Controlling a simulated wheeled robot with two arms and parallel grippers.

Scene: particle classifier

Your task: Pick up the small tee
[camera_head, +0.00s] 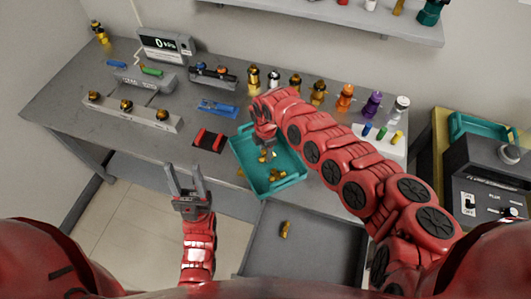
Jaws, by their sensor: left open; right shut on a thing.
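Several small brass-coloured pieces lie in the teal tray (291,185) in the middle of the table. They are too small for me to tell which is the small tee. My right gripper (267,153) points down over this tray. It is shut on a small brass piece (263,159), whose shape is mostly hidden. My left gripper (185,180) is open and empty, in front of the table's front edge. Another brass piece (285,229) lies alone in the dark grey tray (315,250) nearer to me.
A red and black holder (209,140) and a blue holder (218,108) lie left of the teal tray. Coloured fittings, including a purple one (371,105), line the table's back. A scale (165,45) stands back left. A dark machine (490,170) is at right.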

